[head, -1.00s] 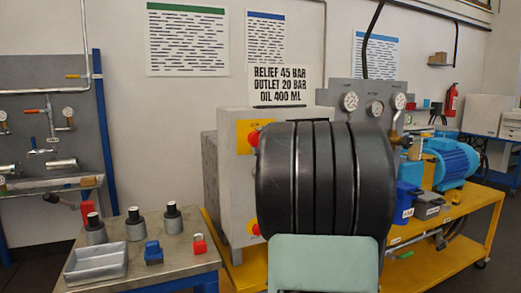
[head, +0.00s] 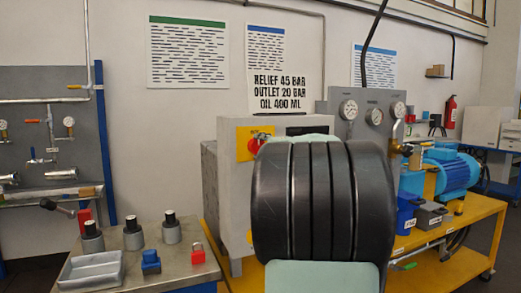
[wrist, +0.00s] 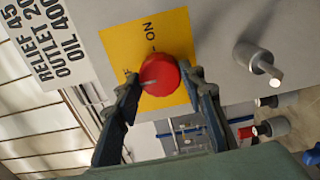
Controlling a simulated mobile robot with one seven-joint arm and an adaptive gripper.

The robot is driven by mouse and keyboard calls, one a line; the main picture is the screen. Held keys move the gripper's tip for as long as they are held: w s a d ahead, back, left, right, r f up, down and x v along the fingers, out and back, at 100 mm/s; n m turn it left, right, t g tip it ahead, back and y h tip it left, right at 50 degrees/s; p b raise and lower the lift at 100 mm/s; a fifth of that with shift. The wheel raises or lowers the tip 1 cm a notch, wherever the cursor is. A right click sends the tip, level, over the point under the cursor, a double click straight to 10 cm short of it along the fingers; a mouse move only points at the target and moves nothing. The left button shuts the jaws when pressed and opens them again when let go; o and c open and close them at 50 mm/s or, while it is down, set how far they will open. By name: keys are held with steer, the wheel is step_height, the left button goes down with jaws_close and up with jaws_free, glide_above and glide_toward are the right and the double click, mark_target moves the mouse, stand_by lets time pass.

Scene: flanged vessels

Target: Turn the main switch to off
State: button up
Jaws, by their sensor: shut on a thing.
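The main switch (wrist: 160,76) is a round red knob on a yellow plate (wrist: 122,45) marked ON; a second marking is mostly hidden beside the left finger. My gripper (wrist: 165,82) is shut on the knob, one finger on each side. In the head view my arm hides the gripper's hold.
A grey knob-like fitting (wrist: 256,62) sticks out of the panel near the gripper in the wrist view. At left, a side table (head: 190,275) holds a metal tray (head: 92,270), a red padlock (head: 198,256) and several grey cylinders. A blue pump motor (head: 455,174) stands right.

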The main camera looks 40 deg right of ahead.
steer(key=o, duration=1.1)
steer(key=shift+o, duration=0.2)
steer(key=v, duration=1.2)
